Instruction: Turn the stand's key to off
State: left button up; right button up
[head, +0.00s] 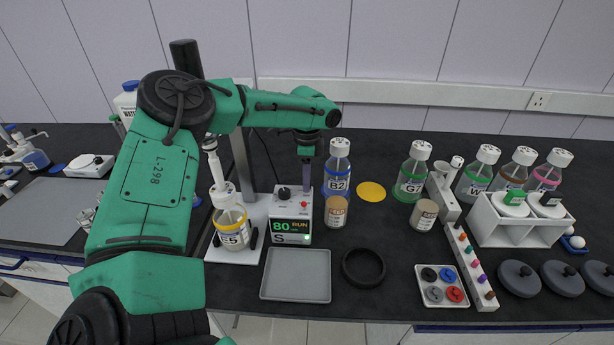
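The stand has a white base plate (222,253), an upright grey post (243,160) and a white control box (291,222). The box front shows a lit green display (291,226) reading "80 RUN", with an "S" label and a small green light below. A black knob (285,193) sits at the top left of the box, and a small red button is at its right. My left gripper (306,186) points down just above the right part of the box top, to the right of the knob. Its fingers show edge-on, so their opening is unclear. My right gripper is out of view.
A jar with a yellow ring (232,228) stands on the base plate left of the box. A blue-ringed bottle B2 (337,172) and a brown-labelled jar (337,211) stand close at the right. A grey tray (297,275) and a black ring (363,268) lie in front.

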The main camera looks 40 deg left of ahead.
pick_arm(q)
jog(key=shift+d+f, duration=0.1)
jog(key=shift+s+d, duration=0.1)
jog(key=shift+s, duration=0.05)
grip_shut()
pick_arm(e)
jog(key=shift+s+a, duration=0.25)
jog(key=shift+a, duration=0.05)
